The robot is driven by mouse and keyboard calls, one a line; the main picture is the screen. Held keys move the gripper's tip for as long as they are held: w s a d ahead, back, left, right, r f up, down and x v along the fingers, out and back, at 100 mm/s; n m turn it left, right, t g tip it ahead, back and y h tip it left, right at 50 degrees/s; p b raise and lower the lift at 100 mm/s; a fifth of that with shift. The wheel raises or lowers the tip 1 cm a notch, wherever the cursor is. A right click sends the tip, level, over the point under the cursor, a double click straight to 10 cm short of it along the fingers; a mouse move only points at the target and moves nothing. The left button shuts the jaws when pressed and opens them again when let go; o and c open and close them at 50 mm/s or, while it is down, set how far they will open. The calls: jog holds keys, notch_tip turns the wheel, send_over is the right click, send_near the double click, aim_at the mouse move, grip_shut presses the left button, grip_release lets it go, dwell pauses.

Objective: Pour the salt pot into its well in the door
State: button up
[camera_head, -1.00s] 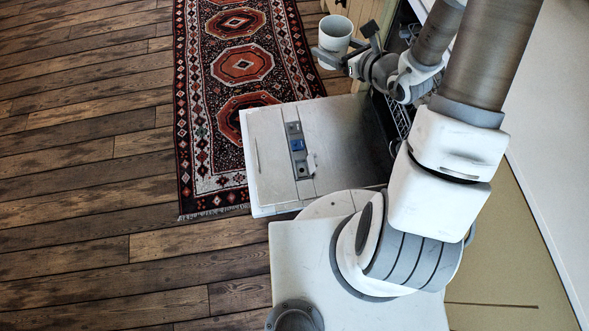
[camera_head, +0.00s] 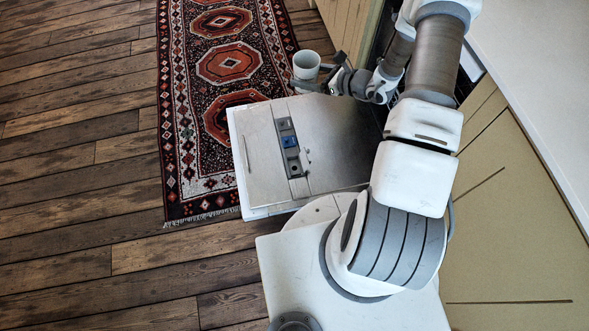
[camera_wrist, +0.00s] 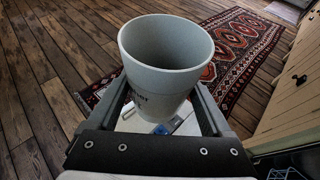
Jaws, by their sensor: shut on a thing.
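The salt pot (camera_head: 306,65) is a pale grey tapered cup with dark lettering, roughly upright. It also shows in the wrist view (camera_wrist: 160,85), mouth up, its inside dark and its contents not visible. My gripper (camera_head: 308,80) is shut on the pot, one finger on each side. The open door (camera_head: 345,145) is a steel panel lying flat below. Its dispenser strip (camera_head: 288,147) has a blue part (camera_head: 289,142) and dark recesses; I cannot tell which is the salt well. The pot is beyond the strip, near the door's far edge.
A patterned rug (camera_head: 229,60) lies on the plank floor (camera_head: 75,150) left of and beyond the door. Cream cabinets (camera_head: 510,220) and a pale worktop (camera_head: 530,60) stand on the right. The space above the door's left part is clear.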

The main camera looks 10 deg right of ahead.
jog(key=s+d+f+n+g+y+b, duration=0.1)
jog(key=f+b, duration=0.7)
jog(key=f, duration=1.3)
jog(key=s+d+f+n+g+y+b, duration=0.1)
jog(key=s+d+f+b, duration=0.3)
jog(key=f, duration=1.8)
jog(key=s+n+b, duration=0.1)
jog(key=s+b, duration=0.1)
jog(key=b, duration=0.2)
jog(key=shift+d+f+g, duration=0.2)
jog(key=shift+g, duration=0.2)
jog(key=shift+w+r, duration=0.1)
jog(key=shift+w+a+f+g+h, duration=0.25)
jog(key=shift+w+a+g+h, duration=0.25)
jog(key=shift+g+h, duration=1.15)
jog(key=shift+w+a+f+g+h, duration=0.3)
jog(key=shift+a+g+h, duration=0.6)
jog(key=shift+h, duration=1.25)
jog(key=shift+w+a+f+g+h, duration=0.2)
jog(key=shift+w+a+g+h, duration=0.15)
jog(key=shift+g+h, duration=1.4)
jog(key=shift+w+a+r+g+h, duration=0.15)
jog(key=shift+r+h, duration=0.15)
jog(key=shift+h, duration=0.15)
jog(key=shift+w+r+g+h, duration=0.15)
jog(key=shift+r+h, duration=0.1)
jog(key=shift+h, duration=0.15)
jog(key=shift+a+f+m+g+h, duration=0.2)
jog(key=shift+f+m+g+h, duration=0.1)
jog(key=shift+g+h, duration=0.35)
